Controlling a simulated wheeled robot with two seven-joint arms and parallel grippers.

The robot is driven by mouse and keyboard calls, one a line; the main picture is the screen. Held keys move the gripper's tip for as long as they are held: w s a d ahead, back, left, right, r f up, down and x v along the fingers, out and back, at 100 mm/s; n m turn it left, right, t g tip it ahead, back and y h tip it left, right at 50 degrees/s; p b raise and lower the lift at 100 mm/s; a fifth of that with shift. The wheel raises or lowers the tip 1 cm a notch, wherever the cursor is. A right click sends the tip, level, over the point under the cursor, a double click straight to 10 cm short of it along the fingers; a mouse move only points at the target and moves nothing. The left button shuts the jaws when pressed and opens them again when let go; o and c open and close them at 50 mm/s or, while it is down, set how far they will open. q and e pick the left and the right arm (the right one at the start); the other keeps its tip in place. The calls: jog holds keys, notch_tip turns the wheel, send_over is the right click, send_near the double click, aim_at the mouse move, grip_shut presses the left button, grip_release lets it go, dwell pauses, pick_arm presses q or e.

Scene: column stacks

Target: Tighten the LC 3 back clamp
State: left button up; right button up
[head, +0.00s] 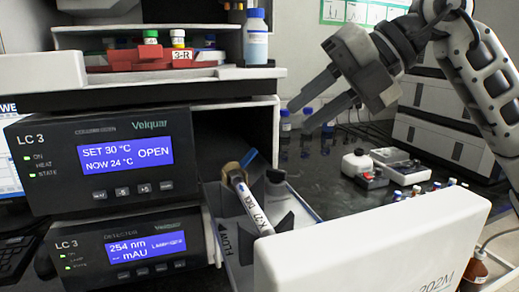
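The LC 3 column oven (105,160) stands at the left; its display reads SET 30 °C, NOW 24 °C, OPEN. In its open compartment (225,238) a white labelled column (248,205) lies tilted, with a brown fitting (232,173) at its far end. A small blue piece (249,158) sticks up beside that end; it may be the back clamp's lever, but its tightness cannot be told. My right gripper (299,117) is open and empty, above and to the right of the column's far end, apart from it. My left gripper is not in view.
A white front panel (370,250) stands at the lower right of the compartment. Bottles and a red tray (150,58) sit on top of the stack. Behind, the dark bench (335,185) holds small bottles and a white-capped device (358,165); stacked instruments (440,125) stand at right.

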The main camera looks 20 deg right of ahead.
jog(key=x, duration=1)
jog(key=shift+w+a+b, duration=0.1)
jog(key=shift+b, duration=0.2)
grip_shut()
